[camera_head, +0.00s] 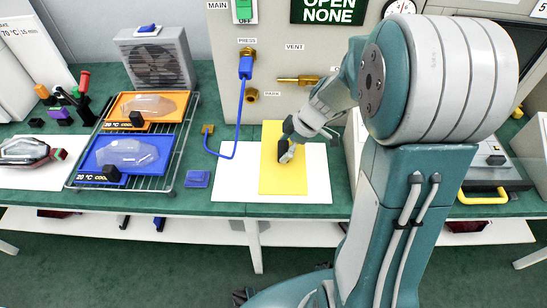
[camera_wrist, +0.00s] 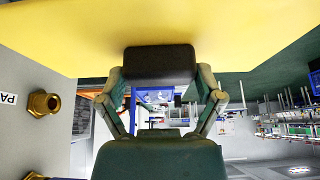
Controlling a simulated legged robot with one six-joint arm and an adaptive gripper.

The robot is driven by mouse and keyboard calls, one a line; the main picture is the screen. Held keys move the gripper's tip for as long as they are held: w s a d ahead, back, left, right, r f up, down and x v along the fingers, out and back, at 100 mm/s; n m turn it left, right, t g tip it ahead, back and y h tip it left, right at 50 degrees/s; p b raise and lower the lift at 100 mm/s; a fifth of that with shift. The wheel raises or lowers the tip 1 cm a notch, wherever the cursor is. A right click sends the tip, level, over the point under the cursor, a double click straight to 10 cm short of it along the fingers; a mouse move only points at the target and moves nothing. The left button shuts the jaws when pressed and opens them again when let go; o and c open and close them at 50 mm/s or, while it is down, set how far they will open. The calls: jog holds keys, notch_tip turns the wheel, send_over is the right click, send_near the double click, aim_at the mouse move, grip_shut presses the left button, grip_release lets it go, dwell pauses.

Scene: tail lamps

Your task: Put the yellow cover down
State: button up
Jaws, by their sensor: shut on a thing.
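The yellow cover (camera_head: 283,178) is a flat yellow panel in front of the grey machine, over a white sheet (camera_head: 235,185) on the green bench. In the wrist view the cover (camera_wrist: 220,25) fills the top. My gripper (camera_head: 287,150) is at the cover's middle, shut on a black block against it, which looks like its handle. In the wrist view my gripper (camera_wrist: 160,85) shows its finger links on both sides of this dark block. Whether the cover touches the sheet or hangs just above it, I cannot tell.
Left of the sheet, a wire rack (camera_head: 180,150) carries an orange tray (camera_head: 172,103) and a blue tray (camera_head: 92,160), each with a clear lamp part. A blue hose (camera_head: 239,115) hangs from the PRESS fitting. A small blue block (camera_head: 197,179) lies beside the sheet.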

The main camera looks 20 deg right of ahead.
aim_at(274, 150)
jog(key=w+a+f, duration=0.2)
jog(key=f, duration=0.1)
jog(key=shift+w+a+f, duration=0.1)
jog(key=shift+w+f, duration=0.1)
jog(key=shift+f, duration=0.05)
jog(key=shift+w+a+f, duration=0.1)
jog(key=shift+w+f, duration=0.2)
jog(key=shift+f, duration=1.6)
jog(key=o, duration=1)
jog(key=shift+f, duration=0.1)
